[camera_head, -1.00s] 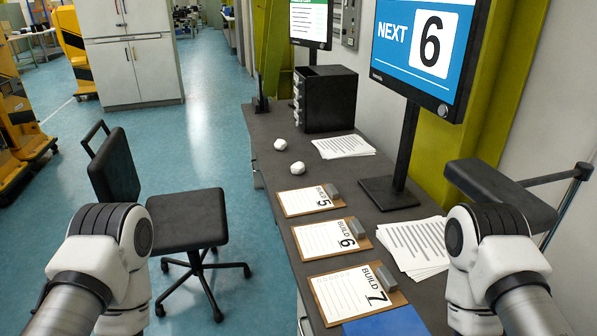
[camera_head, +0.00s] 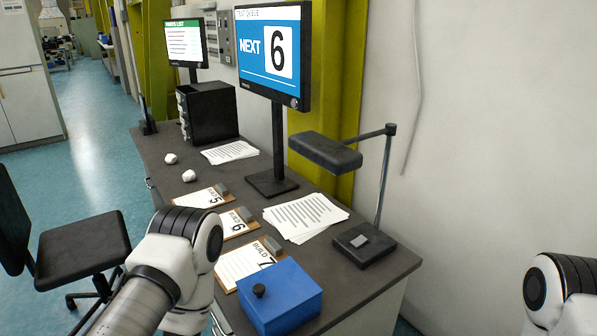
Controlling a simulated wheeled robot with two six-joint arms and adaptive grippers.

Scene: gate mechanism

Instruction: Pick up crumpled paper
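Two small white balls of crumpled paper lie on the dark desk (camera_head: 150,150). One crumpled paper (camera_head: 171,158) is a little farther back, and the other crumpled paper (camera_head: 189,176) is nearer, just beyond the clipboards. My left arm comes up at the lower middle, in front of the desk, and covers part of the clipboards. My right arm shows only at the lower right edge, off the desk. Neither gripper's fingers are in the picture. Both arms are apart from the papers.
Clipboards marked 5 (camera_head: 203,198), 6 and 7 (camera_head: 240,264) lie along the desk. A blue box (camera_head: 281,297) sits at the near end. Paper stacks (camera_head: 306,216), a lamp (camera_head: 326,151), a monitor (camera_head: 272,52) and a black drawer unit (camera_head: 212,112) stand behind. A chair (camera_head: 84,245) is at left.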

